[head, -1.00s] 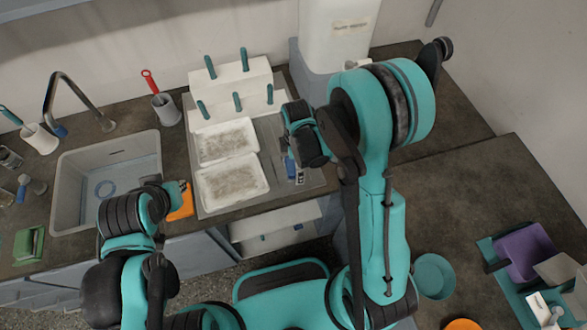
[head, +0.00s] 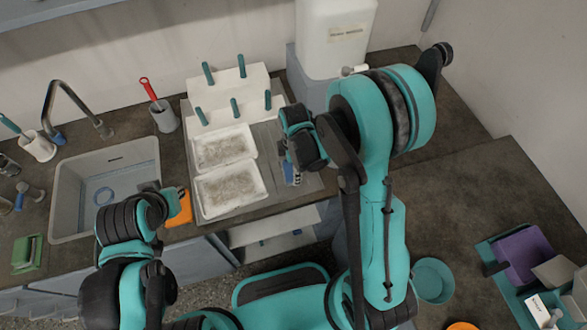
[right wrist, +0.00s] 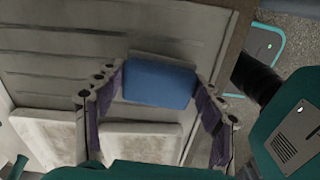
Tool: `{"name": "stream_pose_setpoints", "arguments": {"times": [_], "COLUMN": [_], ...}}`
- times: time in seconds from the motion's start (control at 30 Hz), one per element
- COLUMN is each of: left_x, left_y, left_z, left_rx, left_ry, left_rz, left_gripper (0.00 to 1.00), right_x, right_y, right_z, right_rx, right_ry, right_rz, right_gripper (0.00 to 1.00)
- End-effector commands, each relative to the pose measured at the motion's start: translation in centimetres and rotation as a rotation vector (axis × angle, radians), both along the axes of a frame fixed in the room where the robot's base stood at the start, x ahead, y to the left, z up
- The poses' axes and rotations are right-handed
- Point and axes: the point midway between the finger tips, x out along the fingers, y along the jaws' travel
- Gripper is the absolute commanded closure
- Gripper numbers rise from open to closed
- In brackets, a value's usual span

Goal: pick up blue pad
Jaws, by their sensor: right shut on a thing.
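The blue pad (right wrist: 158,84) sits between the two purple-lined fingers of my right gripper (right wrist: 158,79) in the right wrist view. The fingers are shut on its two sides. In the head view only a small blue part (head: 291,172) shows below my right gripper, over the grey work surface right of the white trays; the arm hides most of the grip. Whether the pad touches the surface is unclear. My left gripper (head: 180,194) is beside the orange pad (head: 179,210) at the counter's front edge. Its fingers are too small and hidden to read.
Two white trays (head: 257,197) with greyish contents lie left of my right gripper. A white rack with teal pegs (head: 229,85) stands behind them. A large white container (head: 335,50) stands at the back. A sink (head: 67,190) is at left. The right counter (head: 470,170) has bare room.

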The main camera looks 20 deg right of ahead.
Motion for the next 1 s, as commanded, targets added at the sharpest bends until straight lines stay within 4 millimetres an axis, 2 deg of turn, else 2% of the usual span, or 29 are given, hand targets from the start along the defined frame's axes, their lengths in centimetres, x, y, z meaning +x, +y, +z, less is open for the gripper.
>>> {"name": "stream_pose_setpoints", "arguments": {"times": [0.17, 0.5, 0.7, 1.0], "left_x": [0.0, 0.0, 0.0, 0.0], "left_y": [0.0, 0.0, 0.0, 0.0], "left_z": [1.6, 3.6, 4.4, 4.6], "left_rx": [0.000, 0.000, 0.000, 0.000], "left_ry": [0.000, 0.000, 0.000, 0.000], "left_rz": [0.000, 0.000, 0.000, 0.000], "left_gripper": [0.86, 0.86, 0.86, 0.86], "right_x": [0.0, -7.9, -10.7, -11.7], "right_y": [0.0, -0.2, -0.2, -0.2], "right_z": [3.5, 7.9, 9.5, 9.9], "right_rx": [0.000, 0.000, 0.000, 0.000], "right_ry": [0.000, 0.000, 0.000, 0.000], "right_rz": [0.000, 0.001, 0.000, 0.000], "right_gripper": [0.60, 0.60, 0.60, 0.60]}}
